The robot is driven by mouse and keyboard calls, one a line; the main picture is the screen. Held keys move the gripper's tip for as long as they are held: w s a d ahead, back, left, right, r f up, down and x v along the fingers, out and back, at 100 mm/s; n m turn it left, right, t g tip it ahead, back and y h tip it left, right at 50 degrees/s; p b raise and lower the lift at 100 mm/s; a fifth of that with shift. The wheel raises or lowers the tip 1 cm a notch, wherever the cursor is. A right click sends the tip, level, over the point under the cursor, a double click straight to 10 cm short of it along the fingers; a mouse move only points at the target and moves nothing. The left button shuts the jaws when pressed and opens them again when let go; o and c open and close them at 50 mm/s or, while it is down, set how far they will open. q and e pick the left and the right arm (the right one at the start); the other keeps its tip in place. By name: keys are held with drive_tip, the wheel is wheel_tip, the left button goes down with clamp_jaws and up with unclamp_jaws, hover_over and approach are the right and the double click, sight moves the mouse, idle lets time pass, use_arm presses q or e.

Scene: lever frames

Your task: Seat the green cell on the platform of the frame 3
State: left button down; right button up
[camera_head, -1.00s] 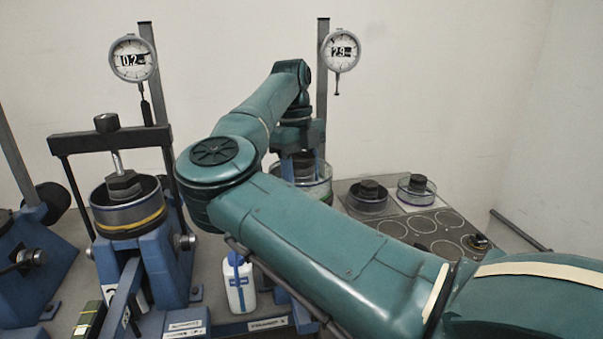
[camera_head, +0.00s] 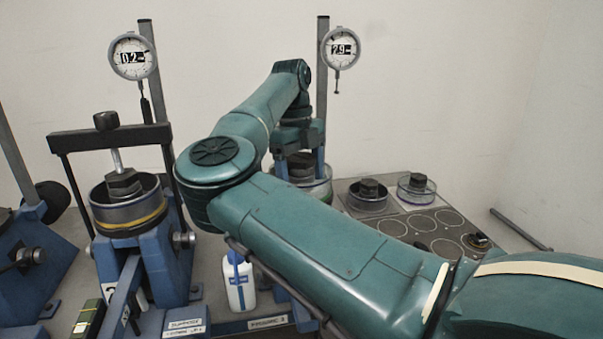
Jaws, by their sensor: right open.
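The green cell (camera_head: 322,188) is a clear round dish with a green band and a dark weighted top. It stands upright at the middle frame, largely hidden behind my right arm. My right gripper (camera_head: 301,168) points down over it, its two blue fingers apart on either side of the dark top. Whether the fingers touch it cannot be told. A post (camera_head: 322,85) with a dial gauge (camera_head: 341,50) rises behind the cell. The frame's platform is hidden by my arm, so the seating under the cell cannot be seen. My left gripper is not in view.
On the left, a blue frame (camera_head: 175,265) holds a yellow-banded cell (camera_head: 128,215) under its crossbar (camera_head: 110,138). A white bottle (camera_head: 239,285) stands in front. On the right, a tray (camera_head: 395,222) with ringed places carries a purple-banded cell (camera_head: 417,190) and another cell (camera_head: 368,197).

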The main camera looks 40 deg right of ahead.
drive_tip(key=shift+f, duration=0.1)
drive_tip(key=r, duration=0.4)
drive_tip(key=w+r, duration=0.1)
drive_tip(key=r, duration=0.4)
drive_tip(key=w+r+p, duration=0.1)
drive_tip(key=r, duration=0.3)
drive_tip(key=shift+r, duration=0.15)
